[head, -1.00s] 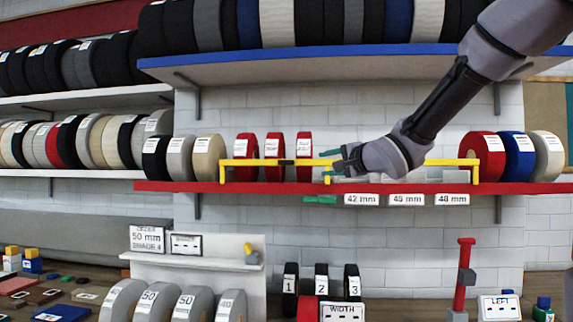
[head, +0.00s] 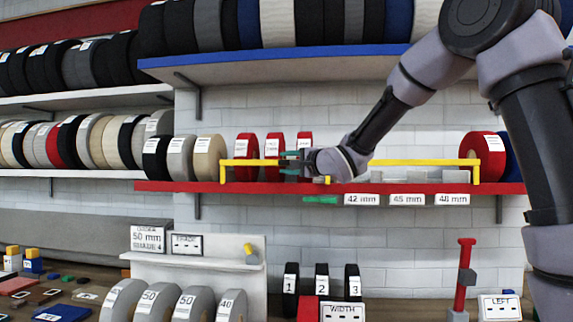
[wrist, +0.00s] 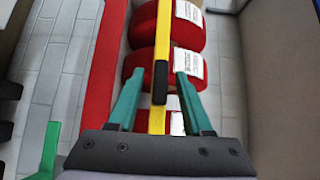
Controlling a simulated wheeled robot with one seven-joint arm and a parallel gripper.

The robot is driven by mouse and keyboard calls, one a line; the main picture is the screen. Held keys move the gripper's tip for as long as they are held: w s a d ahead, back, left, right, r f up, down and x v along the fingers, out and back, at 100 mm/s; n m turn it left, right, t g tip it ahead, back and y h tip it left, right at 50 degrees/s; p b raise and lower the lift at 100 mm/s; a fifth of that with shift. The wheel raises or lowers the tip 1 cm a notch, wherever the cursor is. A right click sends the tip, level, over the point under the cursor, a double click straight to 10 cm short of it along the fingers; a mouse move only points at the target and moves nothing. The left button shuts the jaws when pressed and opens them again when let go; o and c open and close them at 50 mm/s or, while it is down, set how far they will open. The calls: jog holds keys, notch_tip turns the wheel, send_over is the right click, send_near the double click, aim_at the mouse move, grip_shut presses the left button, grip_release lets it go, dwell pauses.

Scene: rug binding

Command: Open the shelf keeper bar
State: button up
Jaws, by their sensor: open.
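The yellow keeper bar (head: 400,162) runs along the front of the red shelf (head: 160,187), with an end post at each side. Three red rolls (head: 246,158) stand behind its left part. My gripper (head: 288,160) is at the bar's left half, in front of the red rolls. In the wrist view the green fingers of my gripper (wrist: 158,88) are open on either side of the yellow bar (wrist: 156,120). A black grip piece (wrist: 160,82) on the bar lies between the fingertips. I see a gap between each finger and the bar.
Grey blocks (head: 420,176) lie on the shelf right of my gripper. Black, grey and cream rolls (head: 180,157) stand at the left, and a red roll (head: 482,156) at the right. The blue shelf (head: 320,62) is overhead. Size labels (head: 407,200) hang below the red edge.

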jog(key=shift+w+a, duration=0.1)
grip_shut()
dwell(1.4)
